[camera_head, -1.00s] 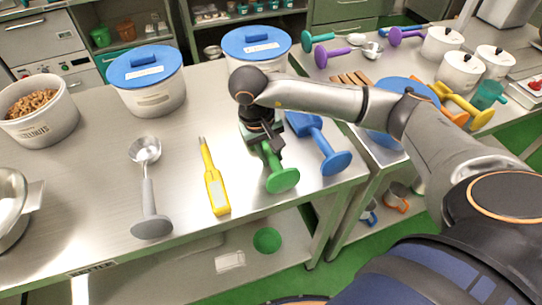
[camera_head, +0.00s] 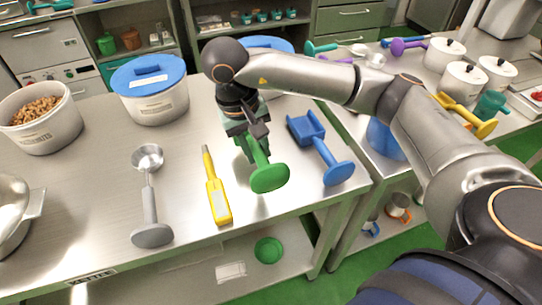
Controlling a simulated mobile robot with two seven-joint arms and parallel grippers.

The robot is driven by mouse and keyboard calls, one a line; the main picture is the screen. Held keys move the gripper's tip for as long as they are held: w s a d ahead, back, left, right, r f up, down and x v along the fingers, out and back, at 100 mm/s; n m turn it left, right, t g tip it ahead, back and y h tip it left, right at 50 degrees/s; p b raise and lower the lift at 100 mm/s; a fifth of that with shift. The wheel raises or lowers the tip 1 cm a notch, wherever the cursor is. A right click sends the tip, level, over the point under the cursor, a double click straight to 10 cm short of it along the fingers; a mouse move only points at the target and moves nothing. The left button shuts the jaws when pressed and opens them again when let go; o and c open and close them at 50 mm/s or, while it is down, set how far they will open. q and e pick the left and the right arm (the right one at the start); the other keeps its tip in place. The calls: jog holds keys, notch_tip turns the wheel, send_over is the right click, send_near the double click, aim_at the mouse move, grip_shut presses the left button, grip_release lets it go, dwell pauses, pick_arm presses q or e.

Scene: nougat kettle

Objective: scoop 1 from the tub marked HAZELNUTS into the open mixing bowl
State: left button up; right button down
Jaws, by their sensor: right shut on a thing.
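The open tub marked HAZELNUTS (camera_head: 42,132) stands at the left of the steel table, with brown nuts (camera_head: 36,110) inside. A steel mixing bowl (camera_head: 12,215) is cut off at the left edge; its inside hardly shows. My right gripper (camera_head: 254,140) points down at the table and is shut on the handle of a green scoop (camera_head: 269,178). The round end of that handle faces the table's front edge. The gripper hides the scoop's far end, and I cannot tell whether the scoop touches the table. My left gripper is out of view.
A grey metal scoop (camera_head: 150,200), a yellow thermometer-like tool (camera_head: 217,195) and a blue scoop (camera_head: 325,150) lie on the table. Blue-lidded tubs (camera_head: 152,98) stand behind. White lidded pots (camera_head: 463,82) stand at right. Bare table lies between HAZELNUTS and the grey scoop.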

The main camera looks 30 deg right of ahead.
jog(key=s+a+r+p, duration=0.1)
jog(key=a+r+p, duration=0.2)
jog(key=a+r, duration=0.6)
jog(key=shift+a+r, duration=0.35)
jog(key=shift+r, duration=0.15)
